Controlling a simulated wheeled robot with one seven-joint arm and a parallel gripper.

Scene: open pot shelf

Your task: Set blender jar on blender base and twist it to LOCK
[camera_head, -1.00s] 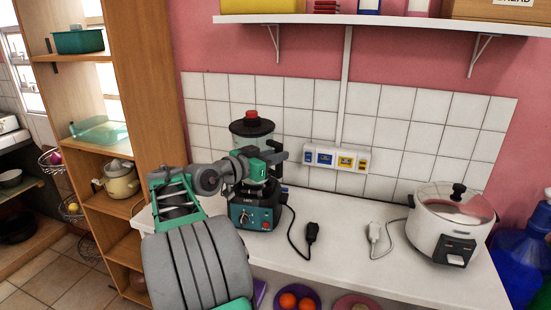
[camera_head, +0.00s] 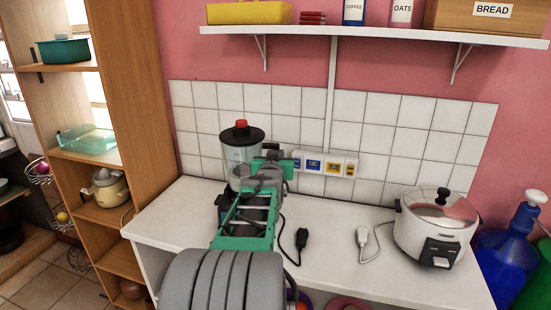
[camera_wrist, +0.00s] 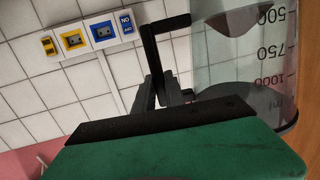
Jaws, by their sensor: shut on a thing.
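The blender jar (camera_head: 236,157) is clear, with a dark lid and a red knob (camera_head: 241,124). It stands upright over the dark blender base (camera_head: 224,207), which is mostly hidden behind my arm. The join between jar and base is hidden, so I cannot tell whether it is locked. My gripper (camera_head: 271,163) is at the jar's right front side, shut on the jar's handle. In the wrist view, the dark handle (camera_wrist: 152,58) meets my gripper's dark fingers (camera_wrist: 160,92), and the jar's measuring marks show at the right.
A black plug (camera_head: 301,238) and a grey plug (camera_head: 363,237) lie on the white counter. A rice cooker (camera_head: 437,232) stands at the right. A shelf (camera_head: 370,32) hangs above. The counter between jar and cooker is mostly clear.

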